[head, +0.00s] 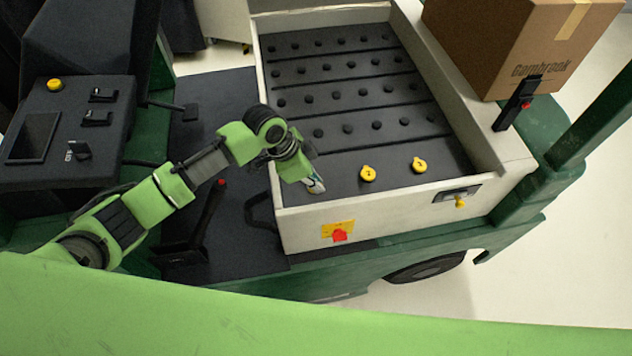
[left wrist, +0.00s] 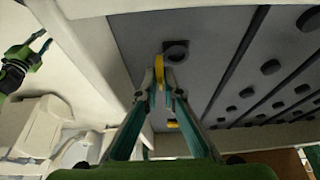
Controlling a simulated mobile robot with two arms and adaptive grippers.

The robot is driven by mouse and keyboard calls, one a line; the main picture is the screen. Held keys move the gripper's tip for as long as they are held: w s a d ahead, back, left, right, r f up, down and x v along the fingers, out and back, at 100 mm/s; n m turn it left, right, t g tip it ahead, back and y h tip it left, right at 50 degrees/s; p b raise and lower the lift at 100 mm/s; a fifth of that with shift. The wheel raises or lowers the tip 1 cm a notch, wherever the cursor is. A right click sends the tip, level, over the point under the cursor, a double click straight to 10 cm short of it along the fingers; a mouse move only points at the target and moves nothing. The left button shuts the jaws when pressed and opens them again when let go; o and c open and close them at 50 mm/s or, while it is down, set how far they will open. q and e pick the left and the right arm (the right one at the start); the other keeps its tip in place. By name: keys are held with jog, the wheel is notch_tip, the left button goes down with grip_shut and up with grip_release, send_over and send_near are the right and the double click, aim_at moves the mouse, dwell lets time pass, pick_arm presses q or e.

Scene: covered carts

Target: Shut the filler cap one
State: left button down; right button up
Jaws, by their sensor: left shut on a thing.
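My left gripper (head: 316,186) reaches over the near left part of the cart's black battery-like top, inside the pale rim. In the left wrist view its fingers (left wrist: 160,88) are shut on a yellow filler cap (left wrist: 159,68). This cap stands edge-on beside a dark round filler opening (left wrist: 176,50), which is uncovered. In the head view the gripper hides this cap. Two other yellow caps (head: 368,173) (head: 418,164) lie flat to the right, in a row. My right gripper (left wrist: 38,46) shows at the left of the left wrist view, its fingers apart and empty.
Rows of black knobs (head: 348,90) cover the black top behind the caps. A pale rim (head: 400,214) surrounds it. A cardboard box (head: 520,50) stands at the far right. A black lever (head: 208,210) and a control panel (head: 60,120) are at the left.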

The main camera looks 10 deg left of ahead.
pick_arm(q)
jog(key=shift+w+a+g+b, duration=0.1)
jog(key=shift+w+g+b, duration=0.3)
jog(key=shift+g, duration=0.3)
jog(key=g+b, duration=0.1)
jog(key=w+g+h+b, duration=0.1)
jog(key=b, duration=0.1)
jog(key=shift+a+f+n, duration=0.15)
jog(key=shift+f+n, duration=0.15)
jog(key=shift+n, duration=0.1)
jog(key=shift+w+a+r+g+h+b, duration=0.1)
jog(key=shift+w+g+h+b, duration=0.15)
jog(key=shift+g+b, duration=0.75)
jog(key=c, duration=2.2)
grip_release()
jog(key=v, duration=1.2)
jog(key=shift+s+a, duration=0.1)
jog(key=shift+o, duration=0.5)
